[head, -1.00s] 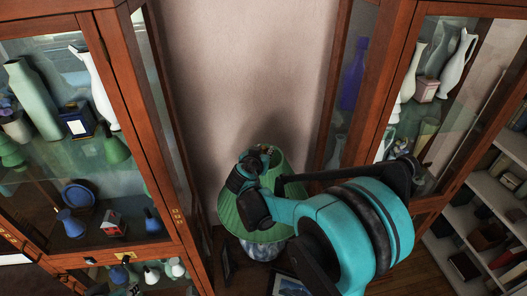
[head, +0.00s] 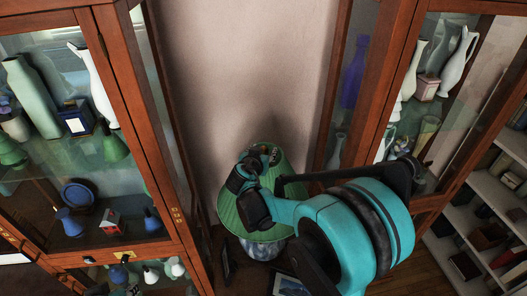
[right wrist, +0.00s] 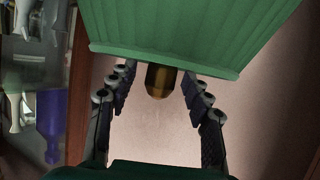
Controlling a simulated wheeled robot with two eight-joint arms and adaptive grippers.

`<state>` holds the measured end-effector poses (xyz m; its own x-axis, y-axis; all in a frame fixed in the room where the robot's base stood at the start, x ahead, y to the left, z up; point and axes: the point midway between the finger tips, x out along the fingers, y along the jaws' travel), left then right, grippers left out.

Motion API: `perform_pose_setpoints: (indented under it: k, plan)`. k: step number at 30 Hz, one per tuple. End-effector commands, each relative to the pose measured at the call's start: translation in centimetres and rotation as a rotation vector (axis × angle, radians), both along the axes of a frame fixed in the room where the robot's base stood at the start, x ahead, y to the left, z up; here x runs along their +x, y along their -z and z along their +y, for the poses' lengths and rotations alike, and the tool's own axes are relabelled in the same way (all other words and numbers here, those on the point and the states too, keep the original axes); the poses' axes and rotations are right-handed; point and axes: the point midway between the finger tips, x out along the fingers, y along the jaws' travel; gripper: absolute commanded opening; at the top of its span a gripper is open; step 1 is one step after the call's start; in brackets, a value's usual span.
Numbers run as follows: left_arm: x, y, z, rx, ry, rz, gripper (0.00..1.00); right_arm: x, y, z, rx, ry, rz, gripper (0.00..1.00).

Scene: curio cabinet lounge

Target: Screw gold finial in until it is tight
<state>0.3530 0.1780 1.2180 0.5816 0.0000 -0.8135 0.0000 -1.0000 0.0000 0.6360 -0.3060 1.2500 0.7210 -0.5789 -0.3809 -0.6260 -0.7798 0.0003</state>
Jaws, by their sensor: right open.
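The gold finial (right wrist: 159,82) shows in the right wrist view as a dark gold knob at the edge of the green lampshade (right wrist: 165,32). My right gripper (right wrist: 157,76) is open, with one finger on each side of the finial and a visible gap on both sides. In the head view the pleated green lampshade (head: 284,180) sits on a blue and white lamp base (head: 264,249), and my right gripper (head: 262,160) is over its top. The finial is hard to make out there. My left gripper is not in view.
Glass-fronted wooden cabinets stand close on the left (head: 140,120) and right (head: 392,70), holding several vases. A pale wall (head: 245,60) is behind the lamp. A picture frame (head: 288,284) lies near the lamp's foot.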

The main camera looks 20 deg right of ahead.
Motion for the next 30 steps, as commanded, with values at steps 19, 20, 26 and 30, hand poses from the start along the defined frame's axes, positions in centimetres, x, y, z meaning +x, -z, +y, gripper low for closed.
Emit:
perform_pose_setpoints:
  k: [19, 20, 26, 30]
  plan:
    - [0.0, 0.0, 0.0, 0.0, 0.0, 0.0, 0.3, -7.9, -4.2, 6.5, 0.0, -0.002, 0.0, 0.5]
    - [0.0, 0.0, 0.0, 0.0, 0.0, 0.0, 0.3, -8.1, -4.3, 6.6, 0.0, -0.001, 0.0, 0.5]
    - [0.0, 0.0, 0.0, 0.0, 0.0, 0.0, 0.3, -8.6, -4.5, 6.9, 0.0, -0.001, 0.0, 0.5]
    - [0.0, 0.0, 0.0, 0.0, 0.0, 0.0, 0.3, -8.6, -4.5, 6.9, 0.0, 0.0, 0.0, 0.5]
